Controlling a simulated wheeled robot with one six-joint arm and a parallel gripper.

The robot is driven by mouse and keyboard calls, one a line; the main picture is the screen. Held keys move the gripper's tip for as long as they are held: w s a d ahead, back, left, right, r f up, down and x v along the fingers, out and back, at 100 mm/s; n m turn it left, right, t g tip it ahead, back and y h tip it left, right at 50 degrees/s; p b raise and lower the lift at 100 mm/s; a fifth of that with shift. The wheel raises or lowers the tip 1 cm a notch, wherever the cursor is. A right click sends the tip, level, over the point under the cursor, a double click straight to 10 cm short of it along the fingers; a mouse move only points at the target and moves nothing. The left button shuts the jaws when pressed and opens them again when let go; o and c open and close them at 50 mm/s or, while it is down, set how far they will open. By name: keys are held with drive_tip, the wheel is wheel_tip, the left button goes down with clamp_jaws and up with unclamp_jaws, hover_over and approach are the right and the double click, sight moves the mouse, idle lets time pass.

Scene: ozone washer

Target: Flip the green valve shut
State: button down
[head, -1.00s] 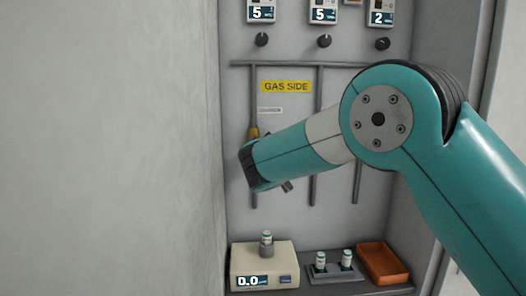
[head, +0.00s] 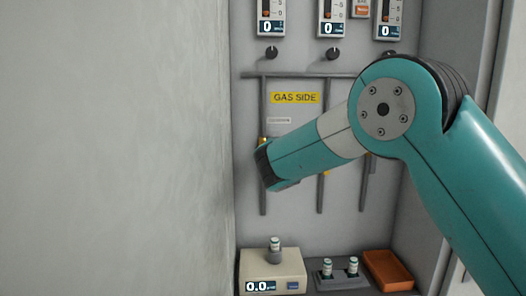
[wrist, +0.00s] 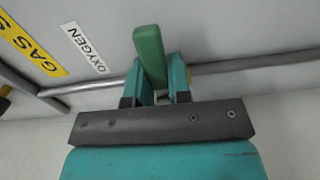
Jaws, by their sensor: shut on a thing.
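The green valve handle (wrist: 149,55) shows in the wrist view as a flat green lever. It crosses the grey pipe (wrist: 240,68) at a steep angle in the picture. My gripper (wrist: 162,76) is shut on the handle, with one teal finger on each side of it. The handle's far end sticks out beyond the fingertips. The valve body is mostly hidden behind the fingers. In the head view my own arm covers the gripper and the green handle.
Several vertical pipes hang below a yellow GAS SIDE label (head: 295,98). Meters above, such as the left one (head: 271,18), read 0. Below stand a beige instrument (head: 272,268) reading 0.0, a vial rack (head: 338,276) and an orange tray (head: 388,270). A wall closes the left.

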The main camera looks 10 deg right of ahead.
idle(0.4)
drive_tip(key=c, duration=1)
unclamp_jaws()
drive_tip(key=shift+a, duration=0.1)
drive_tip(key=shift+c, duration=0.2)
drive_tip(key=s+a+b, duration=0.1)
drive_tip(key=s+b, duration=0.6)
drive_tip(key=s, duration=1)
drive_tip(key=shift+s+a, duration=0.2)
drive_tip(key=shift+a, duration=0.15)
